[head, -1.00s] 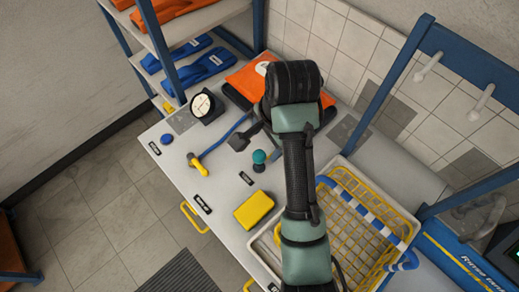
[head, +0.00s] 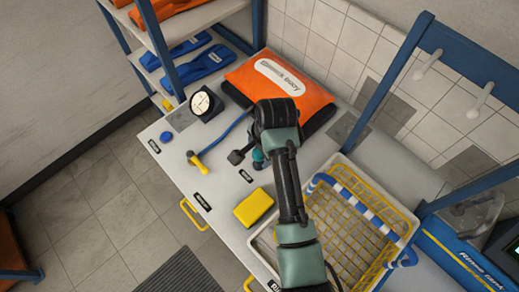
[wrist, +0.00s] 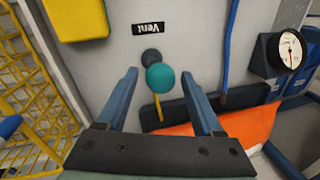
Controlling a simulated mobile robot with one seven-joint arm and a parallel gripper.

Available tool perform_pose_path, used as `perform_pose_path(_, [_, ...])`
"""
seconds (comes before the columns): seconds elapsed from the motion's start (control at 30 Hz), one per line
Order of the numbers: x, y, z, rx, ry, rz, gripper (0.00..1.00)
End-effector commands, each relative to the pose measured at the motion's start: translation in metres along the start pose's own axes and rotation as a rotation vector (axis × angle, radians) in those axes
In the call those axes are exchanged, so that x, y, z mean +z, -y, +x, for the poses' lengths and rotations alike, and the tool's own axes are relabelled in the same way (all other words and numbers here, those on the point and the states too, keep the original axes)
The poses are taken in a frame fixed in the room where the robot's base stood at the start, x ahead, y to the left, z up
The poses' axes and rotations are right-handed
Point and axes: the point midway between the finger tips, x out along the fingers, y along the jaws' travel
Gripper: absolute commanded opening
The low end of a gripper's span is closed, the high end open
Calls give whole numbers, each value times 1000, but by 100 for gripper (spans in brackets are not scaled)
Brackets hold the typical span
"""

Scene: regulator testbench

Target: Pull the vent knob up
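The vent knob is a round teal ball (wrist: 161,77) on a dark base, beside a black "Vent" label (wrist: 148,28) on the grey bench top. In the wrist view it shows between and slightly beyond my two open fingers. My gripper (wrist: 163,78) is open, with a finger on each side of the knob; I cannot tell whether either touches it. In the head view my wrist hides most of the knob, and only a bit of teal (head: 258,158) shows beside my gripper (head: 246,157).
A yellow-handled lever (head: 198,161), a dial gauge (head: 205,104) and a blue button (head: 167,137) lie left of the knob. A yellow block (head: 253,207) is nearer the front. A yellow wire basket (head: 350,220) stands right; an orange bag (head: 280,88) lies behind.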

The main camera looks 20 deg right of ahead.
Motion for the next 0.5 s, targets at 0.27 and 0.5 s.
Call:
perform_pose_path(0.27, [0, 0, 0, 0, 0, 0, 15])
perform_pose_path(0.5, [0, 0, 0, 1, 0, 0, 0])
